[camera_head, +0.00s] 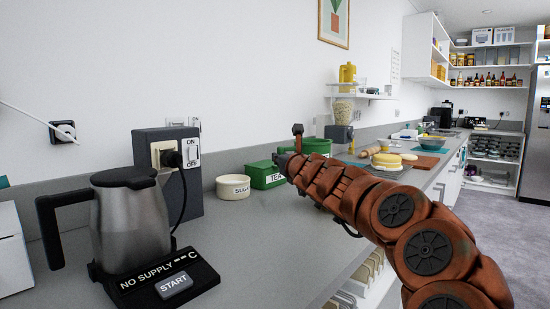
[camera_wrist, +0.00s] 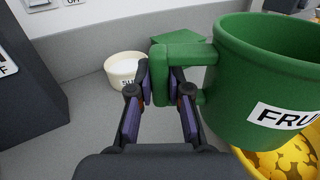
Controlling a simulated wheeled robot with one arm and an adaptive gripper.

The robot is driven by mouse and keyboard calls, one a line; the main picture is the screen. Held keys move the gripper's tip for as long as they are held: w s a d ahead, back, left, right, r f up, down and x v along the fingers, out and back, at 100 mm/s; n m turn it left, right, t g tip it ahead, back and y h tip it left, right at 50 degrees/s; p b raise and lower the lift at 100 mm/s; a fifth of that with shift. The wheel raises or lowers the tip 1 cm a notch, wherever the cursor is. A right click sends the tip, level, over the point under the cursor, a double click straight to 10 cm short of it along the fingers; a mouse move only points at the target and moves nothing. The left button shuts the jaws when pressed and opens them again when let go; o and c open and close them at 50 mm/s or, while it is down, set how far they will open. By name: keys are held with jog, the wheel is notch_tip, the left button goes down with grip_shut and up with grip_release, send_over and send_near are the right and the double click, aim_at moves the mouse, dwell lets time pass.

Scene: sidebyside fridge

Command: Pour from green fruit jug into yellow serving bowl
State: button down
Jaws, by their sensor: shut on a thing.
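In the wrist view, my gripper (camera_wrist: 163,82) is shut on the handle of the green fruit jug (camera_wrist: 262,75), whose label reads "FRU" before the frame edge cuts it. The jug looks about upright, its body to the right of my fingers; its inside is not visible. The yellow serving bowl (camera_wrist: 240,160) shows at the lower right, partly hidden below the jug, with yellow pieces in it. In the head view my arm hides the bowl. A green shape (camera_head: 315,146) behind my arm may be the jug; I cannot tell.
A white sugar pot (camera_head: 233,187) and a green tea box (camera_head: 265,176) stand on the counter, left of my gripper. A kettle (camera_head: 130,215) on its base and a socket block (camera_head: 170,170) are nearer. A wooden board (camera_head: 420,161) lies farther right.

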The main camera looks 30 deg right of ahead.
jog(key=shift+a, duration=0.2)
notch_tip(320, 180, down, 2)
jog(key=b, duration=0.1)
jog(key=m+b, duration=0.1)
jog(key=shift+a+f+m+b, duration=0.2)
jog(key=shift+m+b, duration=0.1)
jog(key=shift+b, duration=0.1)
jog(key=shift+d+r+m, duration=0.1)
jog(key=shift+r+m, duration=1.8)
jog(key=shift+r, duration=0.25)
jog(key=shift+s+d+r+m, duration=0.1)
jog(key=shift+d+r+m, duration=0.25)
jog(key=shift+r+m, duration=0.3)
jog(key=shift+s+d+r+m, duration=0.1)
jog(key=shift+d+r+m, duration=0.2)
jog(key=shift+r+m, duration=0.35)
jog(key=shift+f, duration=0.15)
